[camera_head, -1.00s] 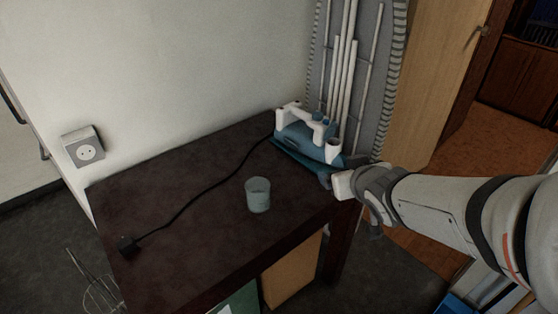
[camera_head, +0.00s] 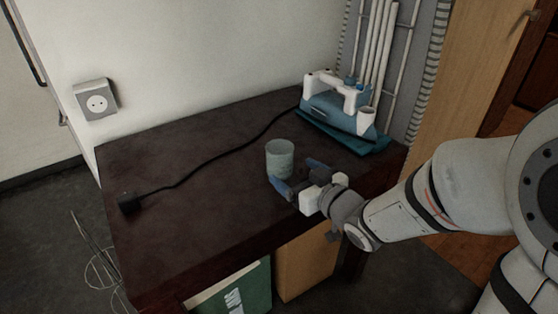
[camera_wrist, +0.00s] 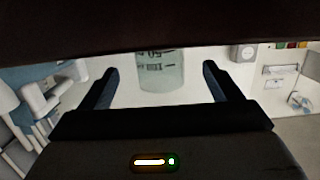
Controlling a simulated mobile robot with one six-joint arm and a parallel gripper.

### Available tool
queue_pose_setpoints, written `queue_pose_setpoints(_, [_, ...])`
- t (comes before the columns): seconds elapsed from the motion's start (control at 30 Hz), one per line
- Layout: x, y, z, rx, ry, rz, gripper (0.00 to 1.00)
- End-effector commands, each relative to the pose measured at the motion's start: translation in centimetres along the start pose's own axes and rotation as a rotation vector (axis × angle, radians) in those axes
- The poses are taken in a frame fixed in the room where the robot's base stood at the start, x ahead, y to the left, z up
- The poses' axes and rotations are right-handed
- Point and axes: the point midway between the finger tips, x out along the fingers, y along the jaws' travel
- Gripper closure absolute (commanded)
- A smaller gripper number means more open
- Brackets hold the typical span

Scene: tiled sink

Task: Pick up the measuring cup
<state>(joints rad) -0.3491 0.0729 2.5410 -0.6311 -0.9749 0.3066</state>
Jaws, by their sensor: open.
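The measuring cup (camera_head: 280,159) is a small, pale grey-green translucent cup standing on the dark table (camera_head: 190,200). In the wrist view the measuring cup (camera_wrist: 160,70) shows dark scale markings and appears between and beyond the two fingers. My gripper (camera_head: 298,174) is open, just to the right and front of the cup, with its fingers pointing at it. The open gripper (camera_wrist: 160,85) also shows in the wrist view with nothing held. Whether a finger touches the cup, I cannot tell.
A blue and white iron (camera_head: 338,103) stands at the table's back right. Its black cord (camera_head: 215,155) runs behind the cup to a plug (camera_head: 129,203) at the left. The table's left part is mostly clear. A wall socket (camera_head: 97,101) is at the left.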

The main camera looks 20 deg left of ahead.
Motion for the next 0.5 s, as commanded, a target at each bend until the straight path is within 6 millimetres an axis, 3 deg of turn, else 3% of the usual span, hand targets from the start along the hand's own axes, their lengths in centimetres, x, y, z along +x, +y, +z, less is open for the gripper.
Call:
queue_pose_setpoints(0.23, [1.2, 0.0, 0.2, -0.002, 0.000, 0.000, 0.15])
queue_pose_setpoints(0.5, [5.1, 0.1, 0.5, -0.002, -0.001, -0.001, 0.15])
